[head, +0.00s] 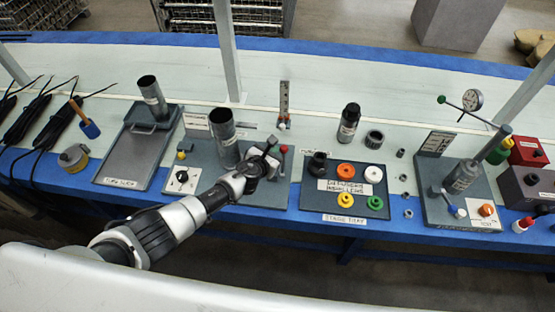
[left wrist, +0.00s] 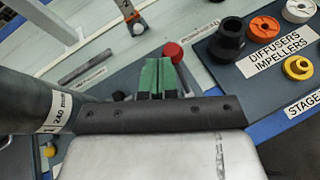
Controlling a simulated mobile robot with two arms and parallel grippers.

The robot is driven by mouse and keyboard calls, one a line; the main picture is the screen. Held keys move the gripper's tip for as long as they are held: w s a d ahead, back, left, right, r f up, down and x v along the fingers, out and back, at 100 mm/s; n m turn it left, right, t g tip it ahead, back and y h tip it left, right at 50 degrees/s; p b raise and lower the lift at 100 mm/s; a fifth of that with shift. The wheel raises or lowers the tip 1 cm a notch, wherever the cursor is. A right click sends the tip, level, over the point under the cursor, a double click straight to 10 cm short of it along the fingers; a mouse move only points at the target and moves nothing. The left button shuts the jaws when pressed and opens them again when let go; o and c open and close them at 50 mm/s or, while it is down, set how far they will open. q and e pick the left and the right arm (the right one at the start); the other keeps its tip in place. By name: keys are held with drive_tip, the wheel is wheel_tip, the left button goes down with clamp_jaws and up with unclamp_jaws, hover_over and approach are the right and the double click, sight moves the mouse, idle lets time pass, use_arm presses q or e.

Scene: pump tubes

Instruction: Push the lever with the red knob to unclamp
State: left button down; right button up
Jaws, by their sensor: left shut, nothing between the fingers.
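The red knob (head: 284,149) tops a lever on the grey clamp station in the middle of the bench; most of the lever is hidden by my gripper. The knob also shows in the left wrist view (left wrist: 173,52), just beyond the fingertips. My left gripper (head: 273,145) is shut and empty, immediately left of the knob in the head view. Its green fingertips (left wrist: 158,76) are together; I cannot tell whether they touch the knob or lever. A grey metal tube (head: 223,138) stands upright at the station, left of my gripper. My right gripper is not in view.
A dark stage tray (head: 322,206) with diffusers and impellers lies close on the right. A black-topped bottle (head: 349,123) and a grey ring stand behind it. A gauge station (head: 433,208) is farther right. A tube station is on the left.

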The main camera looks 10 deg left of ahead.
use_arm(q)
drive_tip(key=s+a+r+p, duration=0.3)
drive_tip(key=r+p, duration=0.4)
drive_tip(key=r, duration=0.2)
drive_tip(key=shift+s, duration=0.3)
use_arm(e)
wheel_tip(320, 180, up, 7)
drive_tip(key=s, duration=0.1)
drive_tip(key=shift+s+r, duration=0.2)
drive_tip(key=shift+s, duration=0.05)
use_arm(q)
drive_tip(key=shift+a+r, duration=0.1)
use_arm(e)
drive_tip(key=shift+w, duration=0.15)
